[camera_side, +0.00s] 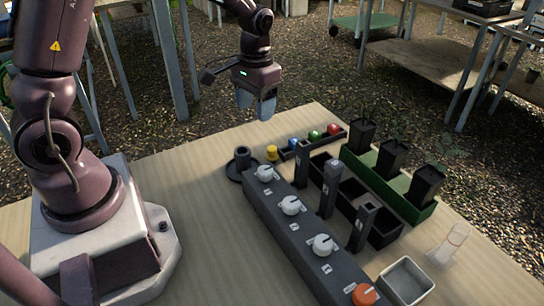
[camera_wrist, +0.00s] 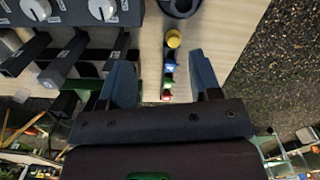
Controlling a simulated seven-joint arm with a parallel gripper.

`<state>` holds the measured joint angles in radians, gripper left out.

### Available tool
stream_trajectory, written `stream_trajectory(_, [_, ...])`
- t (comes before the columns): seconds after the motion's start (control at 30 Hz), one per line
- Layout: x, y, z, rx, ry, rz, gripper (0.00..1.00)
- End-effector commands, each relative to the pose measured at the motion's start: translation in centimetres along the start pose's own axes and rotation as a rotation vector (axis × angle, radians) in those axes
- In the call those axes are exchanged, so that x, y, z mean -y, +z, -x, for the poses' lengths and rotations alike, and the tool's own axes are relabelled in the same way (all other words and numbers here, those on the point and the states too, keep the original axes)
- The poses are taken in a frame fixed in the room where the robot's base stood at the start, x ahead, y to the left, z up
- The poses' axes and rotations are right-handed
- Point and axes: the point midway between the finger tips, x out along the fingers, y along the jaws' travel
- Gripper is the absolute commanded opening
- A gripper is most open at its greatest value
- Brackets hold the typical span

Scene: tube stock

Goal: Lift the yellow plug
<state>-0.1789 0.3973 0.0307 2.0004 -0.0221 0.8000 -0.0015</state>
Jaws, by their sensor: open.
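The yellow plug (camera_side: 272,153) is a small yellow cylinder at the near end of a row of coloured plugs, beside the black round holder. In the wrist view the yellow plug (camera_wrist: 173,39) shows upper middle, beyond my fingertips. My gripper (camera_side: 256,104) hangs above the table, a little up and left of the yellow plug in the side view, with nothing held. In the wrist view my gripper (camera_wrist: 163,62) has its two blue-grey fingers spread wide, with the plug row seen between them.
Blue (camera_side: 293,143), green (camera_side: 314,135) and red (camera_side: 333,129) plugs sit in a narrow dark rack. A black round holder (camera_side: 242,162) stands left of the yellow plug. A dark panel with knobs (camera_side: 300,235), black posts and a green tray (camera_side: 375,178) stand nearby.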

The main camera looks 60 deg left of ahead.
Motion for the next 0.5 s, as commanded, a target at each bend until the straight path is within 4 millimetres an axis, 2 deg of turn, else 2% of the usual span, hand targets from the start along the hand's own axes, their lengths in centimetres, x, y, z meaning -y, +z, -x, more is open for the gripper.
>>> stream_trajectory(0.03, [0.4, -1.1, -1.7, 0.021, -0.001, 0.013, 0.57])
stream_trajectory(0.17, [1.0, -3.5, -4.5, 0.025, -0.003, 0.033, 0.57])
stream_trajectory(0.23, [1.2, -4.8, -5.1, 0.007, -0.003, 0.038, 0.57])
stream_trajectory(0.33, [1.1, -6.4, -4.5, -0.044, -0.002, 0.039, 0.57])
stream_trajectory(0.5, [1.1, -6.6, -7.0, -0.051, -0.002, 0.039, 0.57])
